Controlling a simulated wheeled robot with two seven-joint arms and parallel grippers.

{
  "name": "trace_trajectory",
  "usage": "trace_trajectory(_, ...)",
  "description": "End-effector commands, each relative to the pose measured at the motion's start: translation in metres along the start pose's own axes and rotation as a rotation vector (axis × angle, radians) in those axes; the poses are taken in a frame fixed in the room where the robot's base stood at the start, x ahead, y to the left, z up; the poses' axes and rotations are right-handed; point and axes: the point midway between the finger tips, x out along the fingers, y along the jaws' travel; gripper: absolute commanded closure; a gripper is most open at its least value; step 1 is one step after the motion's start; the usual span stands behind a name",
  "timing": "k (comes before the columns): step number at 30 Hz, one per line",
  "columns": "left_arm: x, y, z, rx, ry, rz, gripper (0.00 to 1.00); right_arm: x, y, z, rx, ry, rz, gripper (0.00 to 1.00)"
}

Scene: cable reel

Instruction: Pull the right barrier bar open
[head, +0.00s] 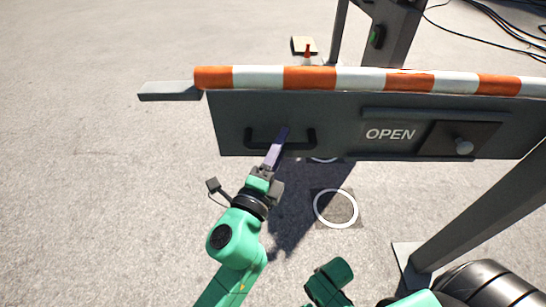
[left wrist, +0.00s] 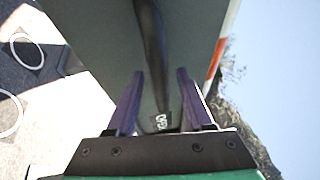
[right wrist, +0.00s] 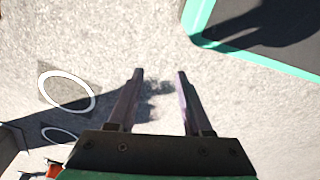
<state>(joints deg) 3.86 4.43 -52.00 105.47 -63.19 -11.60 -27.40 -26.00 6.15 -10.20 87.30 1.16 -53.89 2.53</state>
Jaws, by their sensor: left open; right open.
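The barrier bar (head: 309,78), striped orange and white, runs across the head view. My left gripper (head: 283,134) is at this handle. In the left wrist view, the handle (left wrist: 152,45) runs between the two purple fingers of the left gripper (left wrist: 160,74), which are apart. Whether they touch it I cannot tell. My right gripper (right wrist: 159,73) is open and empty above the ground in the right wrist view.
A grey post (head: 470,215) slants up at the right from a base plate. White rings (head: 336,208) mark the ground. A small orange cone (head: 308,53) and a dark cabinet (head: 390,35) stand behind the bar. Open pavement lies at the left.

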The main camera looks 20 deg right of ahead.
Motion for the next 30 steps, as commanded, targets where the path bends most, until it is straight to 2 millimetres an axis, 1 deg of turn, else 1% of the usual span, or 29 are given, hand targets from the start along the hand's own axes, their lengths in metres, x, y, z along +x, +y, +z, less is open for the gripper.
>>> trace_trajectory(2, -0.01, 0.002, 0.0, -0.001, 0.0, 0.003, 0.48, 0.001, 0.0, 0.001, 0.0, -0.005, 0.0, 0.5)
trace_trajectory(5, -0.03, 0.003, -0.001, -0.001, 0.001, 0.004, 0.48, 0.0, 0.0, -0.002, -0.001, -0.005, -0.001, 0.5)
trace_trajectory(7, -0.049, 0.005, 0.0, -0.002, 0.0, 0.005, 0.48, -0.01, -0.001, -0.013, -0.002, 0.012, -0.003, 0.5)
trace_trajectory(11, -0.088, 0.007, -0.001, -0.003, 0.001, 0.006, 0.48, -0.028, -0.007, -0.025, -0.006, 0.019, -0.014, 0.5)
trace_trajectory(12, -0.099, 0.007, -0.001, -0.002, 0.0, 0.005, 0.48, -0.036, -0.008, -0.03, -0.008, 0.024, -0.018, 0.5)
trace_trajectory(15, -0.121, 0.006, -0.001, -0.002, 0.001, 0.004, 0.48, -0.058, -0.013, -0.038, -0.014, 0.03, -0.028, 0.5)
trace_trajectory(18, -0.134, 0.005, -0.001, -0.002, 0.0, 0.003, 0.48, -0.077, -0.015, -0.042, -0.019, 0.033, -0.036, 0.5)
trace_trajectory(21, -0.141, 0.003, 0.0, -0.001, 0.0, 0.001, 0.48, -0.089, -0.017, -0.044, -0.021, 0.035, -0.04, 0.5)
trace_trajectory(24, -0.143, 0.001, 0.0, 0.0, 0.0, 0.0, 0.48, -0.095, -0.017, -0.044, -0.022, 0.036, -0.042, 0.5)
trace_trajectory(30, -0.142, 0.0, 0.0, 0.001, 0.0, 0.0, 0.48, -0.095, -0.017, -0.044, -0.023, 0.035, -0.042, 0.5)
